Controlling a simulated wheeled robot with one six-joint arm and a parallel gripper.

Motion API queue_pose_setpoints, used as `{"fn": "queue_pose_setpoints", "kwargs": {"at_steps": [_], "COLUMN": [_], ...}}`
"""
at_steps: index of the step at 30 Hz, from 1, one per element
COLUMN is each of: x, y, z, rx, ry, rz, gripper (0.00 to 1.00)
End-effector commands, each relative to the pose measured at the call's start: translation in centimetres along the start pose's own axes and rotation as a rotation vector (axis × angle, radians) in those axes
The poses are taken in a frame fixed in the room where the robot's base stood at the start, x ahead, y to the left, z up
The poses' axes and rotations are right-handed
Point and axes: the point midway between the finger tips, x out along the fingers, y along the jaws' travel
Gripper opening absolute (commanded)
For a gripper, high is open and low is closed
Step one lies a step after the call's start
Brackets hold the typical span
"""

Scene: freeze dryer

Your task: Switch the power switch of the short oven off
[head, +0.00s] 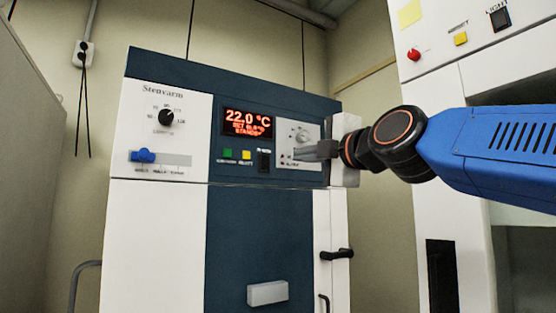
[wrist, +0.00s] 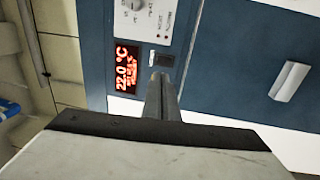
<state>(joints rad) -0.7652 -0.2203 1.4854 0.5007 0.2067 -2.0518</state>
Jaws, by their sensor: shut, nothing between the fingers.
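The oven (head: 155,250) is a white and dark blue cabinet marked Stenvarm, with a lit red display (head: 248,122) reading 22.0 °C. Its power switch (head: 263,161) is a small black rocker right of the green and yellow buttons. In the wrist view the switch (wrist: 163,60) shows just beyond my fingertips; which way it is tipped is too small to tell. My gripper (head: 296,153) is shut and empty, in front of the panel to the right of the switch. The shut fingers also show in the wrist view (wrist: 161,80); I cannot tell whether they touch the panel.
A dial (head: 166,117) and a blue slider (head: 144,156) are on the panel's left. A pale handle (head: 267,293) and a black door handle (head: 337,254) stick out lower down. A white cabinet (head: 440,45) with a red button stands at the right.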

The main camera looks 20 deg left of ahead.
Motion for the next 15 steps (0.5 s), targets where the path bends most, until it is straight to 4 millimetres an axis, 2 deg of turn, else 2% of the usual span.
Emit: {"fn": "queue_pose_setpoints", "kwargs": {"at_steps": [7, 15], "x": [0.9, 4.8], "y": [-0.1, -0.1], "z": [0.0, 0.0], "rx": [0.002, 0.002], "ry": [0.000, 0.000], "rz": [-0.001, -0.002], "gripper": [0.00, 0.00]}}
